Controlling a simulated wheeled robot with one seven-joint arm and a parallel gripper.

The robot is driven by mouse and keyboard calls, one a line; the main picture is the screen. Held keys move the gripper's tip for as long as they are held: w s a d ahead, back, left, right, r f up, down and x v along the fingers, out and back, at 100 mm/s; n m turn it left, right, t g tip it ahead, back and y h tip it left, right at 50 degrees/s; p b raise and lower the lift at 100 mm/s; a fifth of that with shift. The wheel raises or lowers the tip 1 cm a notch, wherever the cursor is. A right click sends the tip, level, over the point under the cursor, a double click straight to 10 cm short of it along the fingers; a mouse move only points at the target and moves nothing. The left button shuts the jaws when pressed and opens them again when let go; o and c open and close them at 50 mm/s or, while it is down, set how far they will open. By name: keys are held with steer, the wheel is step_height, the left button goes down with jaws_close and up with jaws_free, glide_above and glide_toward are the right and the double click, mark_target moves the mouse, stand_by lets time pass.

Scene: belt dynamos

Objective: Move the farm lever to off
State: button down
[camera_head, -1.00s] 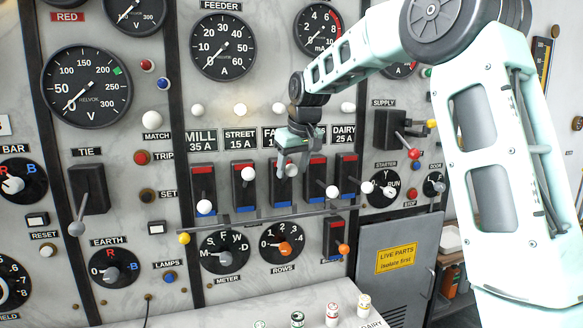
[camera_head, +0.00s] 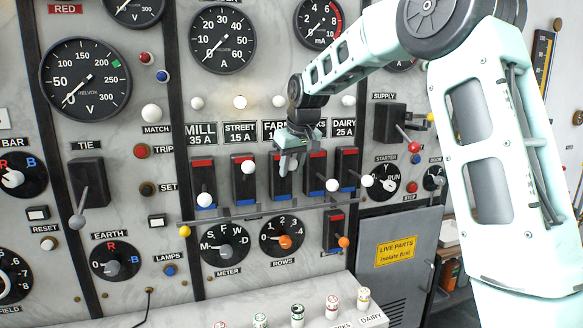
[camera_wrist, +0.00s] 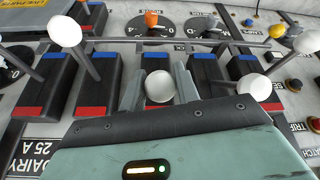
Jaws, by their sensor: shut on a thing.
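The farm lever is the third of the row of black switch blocks, under the partly hidden FARM label (camera_head: 272,131). Its block (camera_head: 281,187) has a red band at the top and a blue band at the bottom. My gripper (camera_head: 289,163) is in front of the upper part of this block. In the wrist view, the white ball knob (camera_wrist: 159,86) of the farm lever sits between the two grey fingers, which are shut on it. In the head view the fingers mostly hide the knob.
The street lever knob (camera_head: 247,167) stands close on the left, and the works knob (camera_head: 332,185) and dairy knob (camera_head: 366,181) on the right. The mill knob (camera_head: 204,200) is low. A grey rail (camera_head: 240,215) runs below the blocks, above a sloping desk (camera_head: 270,306).

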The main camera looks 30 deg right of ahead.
step_height(320, 180, down, 7)
steer(key=s+t+h+b, duration=0.1)
steer(key=t+b, duration=0.4)
steer(key=b, duration=1.4)
steer(key=shift+s+a+r, duration=0.15)
steer(key=shift+s+a, duration=0.15)
steer(key=shift+s, duration=0.15)
steer(key=shift+b, duration=0.3)
steer(key=c, duration=1.1)
jaws_free()
steer(key=shift+o, duration=0.2)
steer(key=b+v, duration=0.1)
steer(key=v, duration=1.6)
steer(key=shift+s+a, duration=0.15)
steer(key=shift+a, duration=0.15)
